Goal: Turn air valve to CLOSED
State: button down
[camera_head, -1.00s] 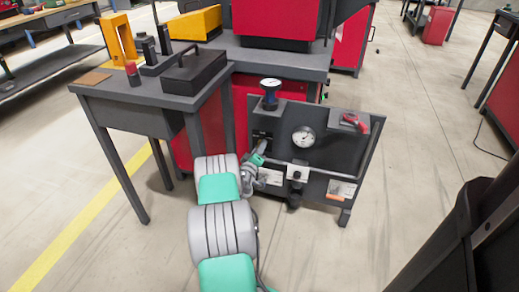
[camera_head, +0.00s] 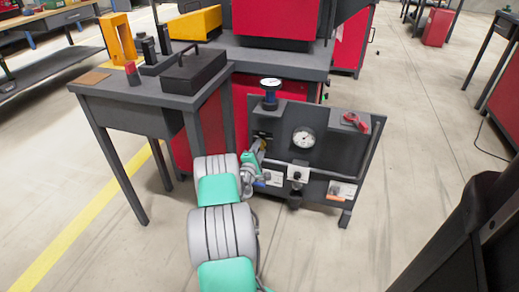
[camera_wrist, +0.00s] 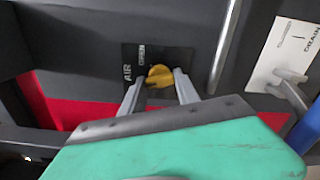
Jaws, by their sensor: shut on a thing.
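The air valve shows in the wrist view as a yellow knob (camera_wrist: 160,75) on a dark label plate (camera_wrist: 130,62) with the words AIR and OPEN. The knob sits between the two fingertips of my gripper (camera_wrist: 159,82), which is shut on it. OPEN reads just above the knob; no CLOSED mark is visible, and part of the plate lies behind the fingers. In the head view my gripper (camera_head: 258,150) is at the left part of the dark panel (camera_head: 330,150), and the knob is too small and covered to make out.
A DRAIN label (camera_wrist: 285,55) with a grey lever is right of the air valve, beyond a metal pipe (camera_wrist: 228,40). The panel also carries a gauge (camera_head: 304,137), a blue-bodied gauge post (camera_head: 270,97) and a red handle (camera_head: 355,122). A workbench (camera_head: 150,92) stands left.

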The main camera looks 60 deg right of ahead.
jog(key=n, duration=0.5)
jog(key=shift+n, duration=0.3)
dwell(0.4)
jog(key=c, duration=0.9)
grip_release()
jog(key=s+a+p, duration=0.1)
jog(key=a+p, duration=0.1)
jog(key=a, duration=0.5)
jog(key=shift+a, duration=0.4)
jog(key=shift+s+f, duration=0.1)
jog(key=shift+s, duration=0.15)
